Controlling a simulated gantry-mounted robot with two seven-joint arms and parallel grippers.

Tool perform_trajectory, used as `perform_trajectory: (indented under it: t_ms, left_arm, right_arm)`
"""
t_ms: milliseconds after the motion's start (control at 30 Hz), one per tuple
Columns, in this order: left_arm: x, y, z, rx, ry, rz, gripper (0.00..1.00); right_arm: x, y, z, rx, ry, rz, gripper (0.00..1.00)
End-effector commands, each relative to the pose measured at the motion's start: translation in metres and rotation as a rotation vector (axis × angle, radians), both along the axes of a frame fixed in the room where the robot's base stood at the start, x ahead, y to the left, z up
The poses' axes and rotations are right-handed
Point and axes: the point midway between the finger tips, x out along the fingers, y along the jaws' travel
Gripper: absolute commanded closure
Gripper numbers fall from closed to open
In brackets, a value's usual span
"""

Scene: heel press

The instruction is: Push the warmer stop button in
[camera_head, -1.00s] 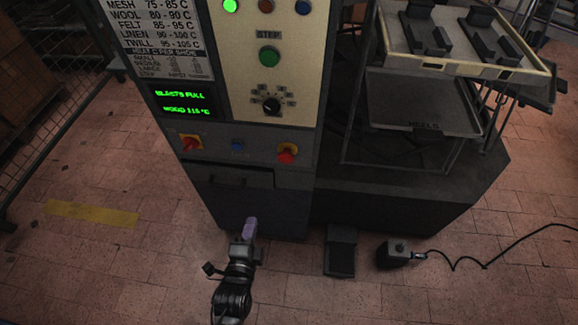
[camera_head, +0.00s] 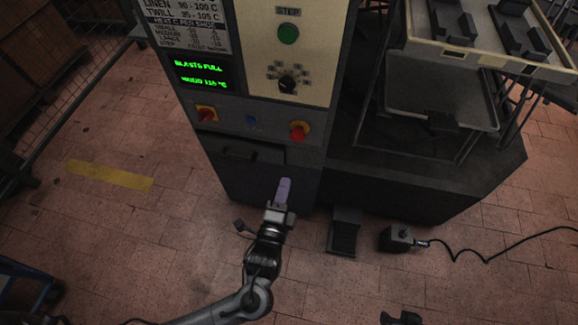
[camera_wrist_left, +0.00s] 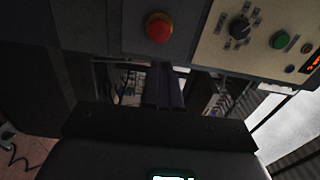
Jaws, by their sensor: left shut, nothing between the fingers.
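A red mushroom button (camera_head: 299,131) on an orange-yellow collar sits at the right of the grey strip on the machine front; I take it as the warmer stop button, though its label is unreadable. It also shows in the left wrist view (camera_wrist_left: 158,28), near the top and standing out from the panel. My left gripper (camera_head: 285,184) is shut and empty, its pale purple fingers below the button and apart from it. Its fingers show dark in the left wrist view (camera_wrist_left: 163,92). A dark part (camera_head: 402,318) at the bottom edge may be my right gripper; its jaws are unclear.
A red switch (camera_head: 206,114) on yellow and a blue button (camera_head: 251,119) share the strip. Above are a dial (camera_head: 287,84) and a green button (camera_head: 288,34). A handled drawer front (camera_head: 240,152) lies below. A pedal (camera_head: 344,232) and a cabled box (camera_head: 397,238) stand on the floor.

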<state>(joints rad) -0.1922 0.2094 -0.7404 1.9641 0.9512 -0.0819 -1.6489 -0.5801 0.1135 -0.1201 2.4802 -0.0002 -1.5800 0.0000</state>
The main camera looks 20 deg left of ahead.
Motion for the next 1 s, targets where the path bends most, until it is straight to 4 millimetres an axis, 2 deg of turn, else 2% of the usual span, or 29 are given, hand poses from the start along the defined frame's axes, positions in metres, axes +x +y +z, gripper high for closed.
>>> perform_trajectory:
  t_ms: [167,600,800,1000]
  left_arm:
    - [0.021,0.004,-0.001,0.001,-0.004,0.002,1.00]
    - [0.098,0.019,-0.002,0.000,-0.003,0.002,1.00]
    - [0.121,0.023,-0.002,-0.001,-0.002,0.001,1.00]
    - [0.131,0.024,-0.001,0.000,0.000,0.000,1.00]
  right_arm:
    - [0.000,-0.001,-0.010,-0.005,0.000,0.004,0.57]
    - [0.000,-0.003,-0.041,-0.011,0.000,0.007,0.57]
    - [0.000,-0.002,-0.052,-0.007,0.000,0.004,0.57]
    - [0.000,-0.001,-0.055,-0.003,0.001,0.001,0.57]
